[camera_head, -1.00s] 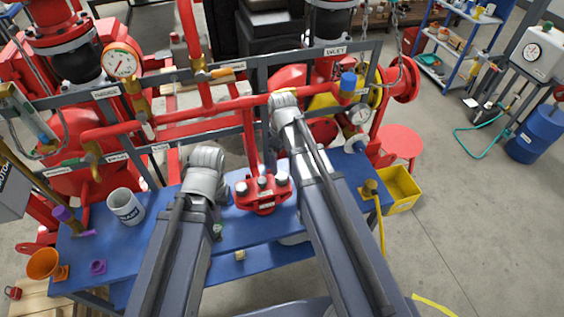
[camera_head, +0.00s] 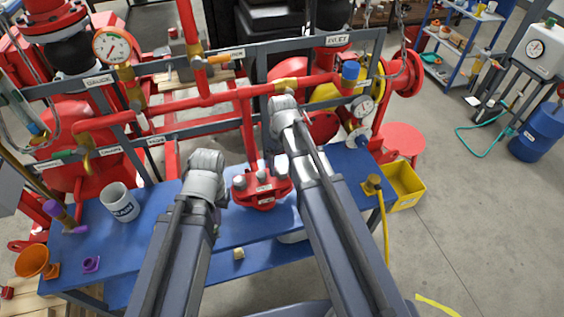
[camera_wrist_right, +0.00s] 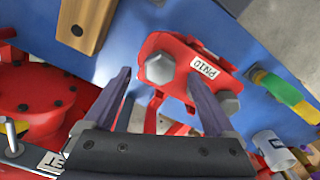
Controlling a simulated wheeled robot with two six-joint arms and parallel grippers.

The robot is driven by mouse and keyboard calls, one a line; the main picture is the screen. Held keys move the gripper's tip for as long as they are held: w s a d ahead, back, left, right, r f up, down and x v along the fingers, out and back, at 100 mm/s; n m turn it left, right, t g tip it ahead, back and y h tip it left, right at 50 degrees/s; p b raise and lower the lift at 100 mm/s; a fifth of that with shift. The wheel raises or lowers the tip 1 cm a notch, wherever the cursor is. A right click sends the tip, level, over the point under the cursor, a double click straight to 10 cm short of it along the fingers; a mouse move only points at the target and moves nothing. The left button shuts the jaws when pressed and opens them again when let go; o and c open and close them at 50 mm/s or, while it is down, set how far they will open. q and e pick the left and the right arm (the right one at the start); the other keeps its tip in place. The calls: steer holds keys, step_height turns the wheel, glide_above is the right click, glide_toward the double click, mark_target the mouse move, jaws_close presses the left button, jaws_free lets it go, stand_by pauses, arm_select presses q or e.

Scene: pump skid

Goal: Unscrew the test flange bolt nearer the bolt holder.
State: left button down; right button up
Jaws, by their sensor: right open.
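The red test flange (camera_head: 268,199) stands on the blue bench, with silver bolts on its top, partly beside my right arm. In the right wrist view the flange (camera_wrist_right: 188,50) has a PN10 label. One hex bolt head (camera_wrist_right: 160,67) lies between the fingertips of my open right gripper (camera_wrist_right: 158,78), with a gap on both sides. A second hex bolt (camera_wrist_right: 228,103) sits at the flange's other end, beyond the right finger. The head view hides my right gripper behind its arm. My left gripper is hidden behind its arm left of the flange. I cannot identify the bolt holder surely.
Red pipes (camera_head: 210,99) run behind the bench.

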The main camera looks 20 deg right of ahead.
mark_target(282, 171)
steer(key=shift+f+b, duration=1)
steer(key=shift+f, duration=0.55)
arm_select(q)
step_height(282, 171, down, 3)
steer(key=shift+r, duration=0.1)
arm_select(e)
steer(key=shift+r, duration=0.1)
steer(key=shift+c, duration=0.2)
jaws_close()
steer(key=n, duration=0.3)
steer(key=shift+n, duration=0.3)
steer(key=n, duration=1.1)
